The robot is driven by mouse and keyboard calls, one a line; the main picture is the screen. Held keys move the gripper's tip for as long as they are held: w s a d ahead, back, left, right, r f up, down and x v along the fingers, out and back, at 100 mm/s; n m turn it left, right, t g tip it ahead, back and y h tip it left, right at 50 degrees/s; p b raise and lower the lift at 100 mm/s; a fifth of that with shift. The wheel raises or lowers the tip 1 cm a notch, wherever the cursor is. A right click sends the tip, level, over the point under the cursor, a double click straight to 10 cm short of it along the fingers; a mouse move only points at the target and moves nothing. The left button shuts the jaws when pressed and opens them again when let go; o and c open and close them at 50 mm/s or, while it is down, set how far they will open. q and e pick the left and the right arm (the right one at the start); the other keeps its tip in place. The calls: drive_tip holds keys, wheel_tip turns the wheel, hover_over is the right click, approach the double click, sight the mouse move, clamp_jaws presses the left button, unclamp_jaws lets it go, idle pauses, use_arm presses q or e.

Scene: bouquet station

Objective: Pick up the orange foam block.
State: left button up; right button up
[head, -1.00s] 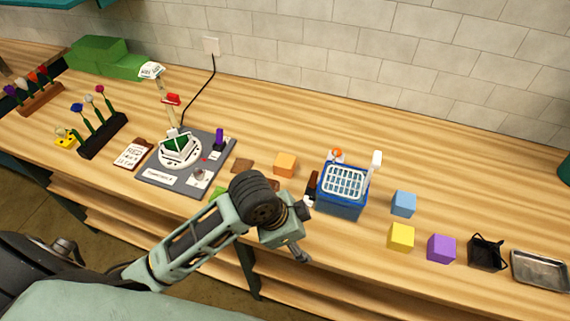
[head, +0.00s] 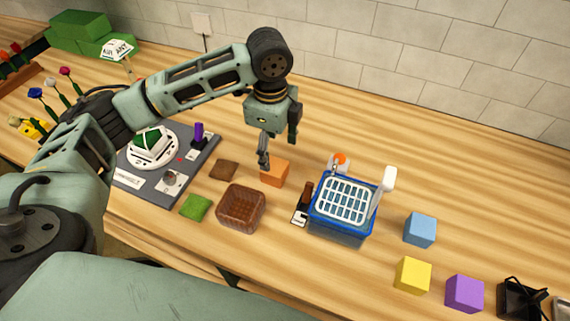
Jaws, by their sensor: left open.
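The orange foam block (head: 275,174) sits on the wooden table, left of the blue basket. My left gripper (head: 264,160) points down at the block's upper left edge and hides part of it. The gripper is open. I cannot tell whether its fingers touch the block or are only in front of it. My right gripper is not in view.
The blue basket (head: 340,232) holds a white grid. Blue (head: 420,230), yellow (head: 413,275) and purple (head: 464,294) blocks stand to the right. The table behind is clear.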

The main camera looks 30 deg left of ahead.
sight(274, 166)
use_arm(q)
drive_tip(key=shift+a+f, duration=0.1)
drive_tip(key=shift+f, duration=0.1)
drive_tip(key=f+p, duration=0.1)
drive_tip(key=s+f, duration=0.1)
drive_tip(key=f, duration=0.1)
drive_tip(key=shift+s+p, duration=0.15)
drive_tip(key=shift+p, duration=0.2)
drive_tip(key=f, duration=0.1)
drive_tip(key=w+f, duration=0.1)
drive_tip(key=f, duration=0.1)
drive_tip(key=shift+p, duration=0.3)
drive_tip(key=shift+s+f, duration=0.1)
drive_tip(key=shift+f, duration=0.25)
drive_tip(key=c, duration=0.6)
drive_tip(key=shift+c, duration=1.2)
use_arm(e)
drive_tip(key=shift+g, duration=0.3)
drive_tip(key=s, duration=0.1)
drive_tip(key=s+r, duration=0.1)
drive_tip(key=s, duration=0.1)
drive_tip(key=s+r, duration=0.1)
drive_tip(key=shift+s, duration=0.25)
